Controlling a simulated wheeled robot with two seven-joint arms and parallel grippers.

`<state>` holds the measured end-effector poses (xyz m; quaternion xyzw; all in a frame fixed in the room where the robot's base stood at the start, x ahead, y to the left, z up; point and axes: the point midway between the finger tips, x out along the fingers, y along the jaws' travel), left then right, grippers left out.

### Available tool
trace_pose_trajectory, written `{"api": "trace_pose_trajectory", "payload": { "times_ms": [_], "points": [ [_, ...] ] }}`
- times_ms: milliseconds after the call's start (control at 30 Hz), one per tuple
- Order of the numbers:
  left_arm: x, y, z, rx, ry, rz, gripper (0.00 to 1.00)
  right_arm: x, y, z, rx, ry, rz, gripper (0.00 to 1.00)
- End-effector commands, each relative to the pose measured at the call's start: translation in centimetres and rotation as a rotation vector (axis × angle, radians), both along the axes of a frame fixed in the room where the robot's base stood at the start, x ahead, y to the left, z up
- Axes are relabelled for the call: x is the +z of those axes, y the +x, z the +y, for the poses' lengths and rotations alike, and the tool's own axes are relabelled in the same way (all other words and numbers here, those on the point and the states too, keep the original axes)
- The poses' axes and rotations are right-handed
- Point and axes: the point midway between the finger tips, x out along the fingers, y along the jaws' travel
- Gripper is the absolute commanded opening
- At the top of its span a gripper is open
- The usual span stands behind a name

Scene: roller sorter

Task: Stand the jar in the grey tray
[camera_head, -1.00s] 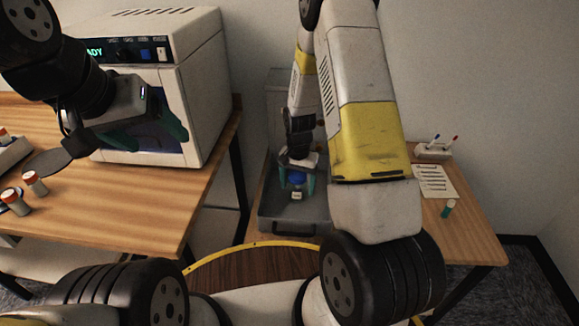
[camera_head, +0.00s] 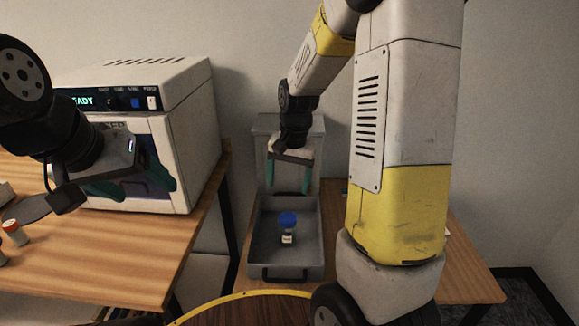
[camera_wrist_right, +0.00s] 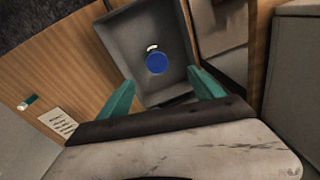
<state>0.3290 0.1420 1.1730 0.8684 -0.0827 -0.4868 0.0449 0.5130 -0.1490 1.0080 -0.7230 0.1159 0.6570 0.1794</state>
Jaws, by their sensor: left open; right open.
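The jar (camera_head: 288,228) has a blue lid and a pale label. It stands upright in the grey tray (camera_head: 263,250), near its middle. In the right wrist view the jar's blue lid (camera_wrist_right: 156,63) shows from above inside the tray (camera_wrist_right: 118,42). My right gripper (camera_head: 287,190) is open and empty, above and behind the jar, with its teal fingers apart. Its fingers also show in the right wrist view (camera_wrist_right: 162,92), clear of the jar. My left gripper (camera_head: 142,190) is open and empty in front of the white machine at the left.
The white machine (camera_head: 190,130) with a lit display stands on the left wooden table (camera_head: 130,255). In the right wrist view, a paper sheet (camera_wrist_right: 58,122) and a teal-capped vial (camera_wrist_right: 27,103) lie on the wooden surface.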

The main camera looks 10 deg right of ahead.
Motion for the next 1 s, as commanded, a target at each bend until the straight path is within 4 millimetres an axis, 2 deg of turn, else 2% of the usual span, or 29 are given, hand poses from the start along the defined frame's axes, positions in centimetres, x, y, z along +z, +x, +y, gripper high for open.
{"api": "trace_pose_trajectory", "payload": {
  "times_ms": [33,100,300,400,533,700,1000],
  "points": [
    [0.0,0.0,0.0,0.0,0.0,0.0,0.75,2.7,-1.2,0.0,0.029,0.017,-0.047,0.76],
    [0.0,0.0,0.0,0.0,0.0,0.0,0.75,5.5,-3.0,0.1,0.079,0.031,-0.099,0.76],
    [0.0,0.0,0.0,0.0,0.0,0.0,0.75,12.0,-8.9,0.3,0.225,0.043,-0.257,0.76],
    [0.0,0.0,0.0,0.0,0.0,0.0,0.75,14.1,-12.1,0.3,0.297,0.031,-0.334,0.76],
    [0.0,0.0,0.0,0.0,0.0,0.0,0.75,15.7,-15.5,0.5,0.374,0.007,-0.416,0.76],
    [0.0,0.0,0.0,0.0,0.0,0.0,0.75,16.4,-18.0,0.7,0.433,-0.021,-0.474,0.76],
    [0.0,0.0,0.0,0.0,0.0,0.0,0.75,16.5,-18.5,0.7,0.446,-0.027,-0.486,0.76]
  ]
}}
